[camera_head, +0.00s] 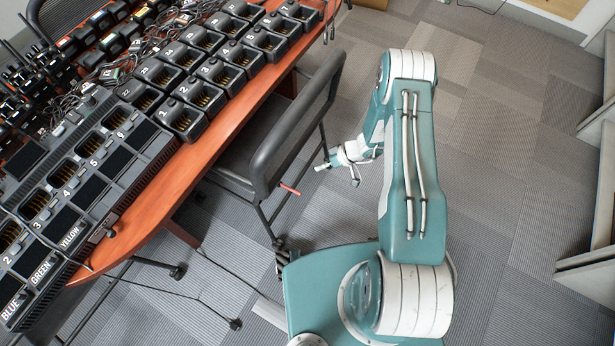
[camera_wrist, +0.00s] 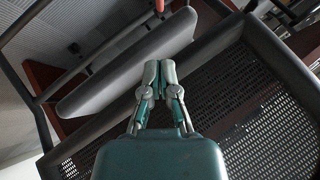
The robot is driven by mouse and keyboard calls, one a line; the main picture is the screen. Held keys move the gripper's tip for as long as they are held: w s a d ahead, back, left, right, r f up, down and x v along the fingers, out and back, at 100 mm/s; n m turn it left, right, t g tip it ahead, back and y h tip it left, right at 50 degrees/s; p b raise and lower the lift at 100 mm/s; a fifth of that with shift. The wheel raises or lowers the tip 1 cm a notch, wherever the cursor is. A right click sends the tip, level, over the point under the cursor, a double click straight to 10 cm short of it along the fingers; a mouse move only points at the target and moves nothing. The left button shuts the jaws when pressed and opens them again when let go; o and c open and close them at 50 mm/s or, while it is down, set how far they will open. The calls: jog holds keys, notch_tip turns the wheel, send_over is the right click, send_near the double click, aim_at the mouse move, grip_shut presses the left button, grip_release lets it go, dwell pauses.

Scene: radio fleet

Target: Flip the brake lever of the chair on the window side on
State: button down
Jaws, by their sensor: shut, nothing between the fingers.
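A dark grey chair (camera_head: 262,168) stands at the curved end of the wooden table. A red lever (camera_head: 289,189) sticks out low on the chair's near side, towards my arm. In the wrist view, part of the red lever (camera_wrist: 160,5) shows at the top edge, beyond my fingertips and apart from them. My gripper (camera_head: 325,165) is right of the chair, a little above and right of the lever in the head view. In the wrist view, my gripper (camera_wrist: 160,68) is shut and empty, its fingertips together in front of a grey padded chair part (camera_wrist: 110,80).
The wooden table (camera_head: 150,205) carries numbered black chargers (camera_head: 185,120) and several radios. Black mesh (camera_wrist: 265,125) of the chair fills the right of the wrist view. Clear carpet (camera_head: 490,160) lies right of my arm. Pale panels (camera_head: 590,225) stand at the right edge.

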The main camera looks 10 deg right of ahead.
send_near(290, 189)
jog(key=w+a+f, duration=0.2)
jog(key=w+a, duration=0.1)
jog(key=s+f, duration=0.1)
jog(key=s+a+f, duration=0.1)
jog(key=shift+s+f, duration=0.15)
jog(key=shift+f, duration=0.2)
jog(key=shift+s+d+f, duration=0.1)
jog(key=shift+f, duration=0.35)
jog(key=shift+s+d+f, duration=0.15)
jog(key=shift+f, duration=2.1)
